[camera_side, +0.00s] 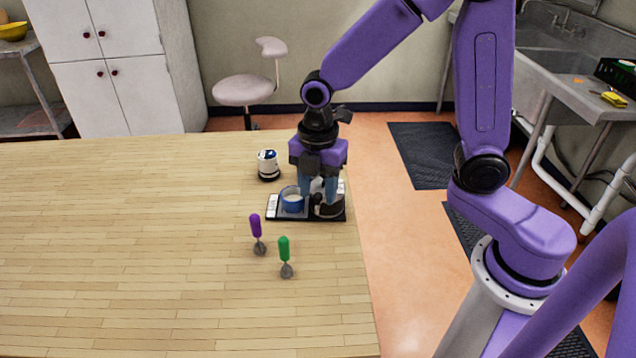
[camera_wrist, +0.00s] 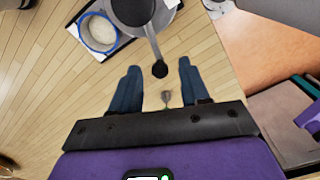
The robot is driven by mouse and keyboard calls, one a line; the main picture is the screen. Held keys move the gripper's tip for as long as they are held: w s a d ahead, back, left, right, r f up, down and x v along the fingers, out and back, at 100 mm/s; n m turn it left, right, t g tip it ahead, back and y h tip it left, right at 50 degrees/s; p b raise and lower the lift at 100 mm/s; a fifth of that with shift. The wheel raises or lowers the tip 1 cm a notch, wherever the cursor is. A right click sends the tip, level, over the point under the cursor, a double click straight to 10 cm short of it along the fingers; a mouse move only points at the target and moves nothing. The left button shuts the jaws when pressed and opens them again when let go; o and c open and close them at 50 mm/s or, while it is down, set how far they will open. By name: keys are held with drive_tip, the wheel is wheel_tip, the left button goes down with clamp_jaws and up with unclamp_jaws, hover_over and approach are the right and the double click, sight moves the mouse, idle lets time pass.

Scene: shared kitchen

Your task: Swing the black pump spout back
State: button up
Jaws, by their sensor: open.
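A dispenser with a grey round body (camera_wrist: 172,17) stands on a black tray (camera_side: 296,217) near the table's right edge. In the wrist view, a grey spout arm (camera_wrist: 153,42) runs from its black top (camera_wrist: 133,9) to a black knob (camera_wrist: 160,69). My gripper (camera_wrist: 160,66) points down over the dispenser with its blue fingers apart. The knob appears between the fingertips in the wrist view; contact cannot be told. In the side view, my gripper (camera_side: 318,192) hides part of the dispenser (camera_side: 329,210).
A blue-and-white cup (camera_side: 292,200) stands on the tray, left of the dispenser. A white jar with a black base (camera_side: 268,165) stands behind. A purple-handled tool (camera_side: 257,232) and a green-handled tool (camera_side: 285,255) are in front. The table's left is clear.

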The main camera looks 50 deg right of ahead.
sight(319, 195)
wheel_tip(319, 195, up, 17)
drive_tip(key=shift+r, duration=0.2)
idle(0.4)
drive_tip(key=shift+s+f, duration=0.1)
drive_tip(key=s+d+f+m, duration=0.2)
drive_tip(key=s+f+m, duration=0.2)
drive_tip(key=s, duration=0.6)
drive_tip(key=s+d+f+m, duration=0.3)
drive_tip(key=s+f+m, duration=0.2)
drive_tip(key=s+f, duration=0.3)
drive_tip(key=shift+s+d+f, duration=0.2)
drive_tip(key=shift+s+d, duration=0.15)
drive_tip(key=shift+s, duration=0.75)
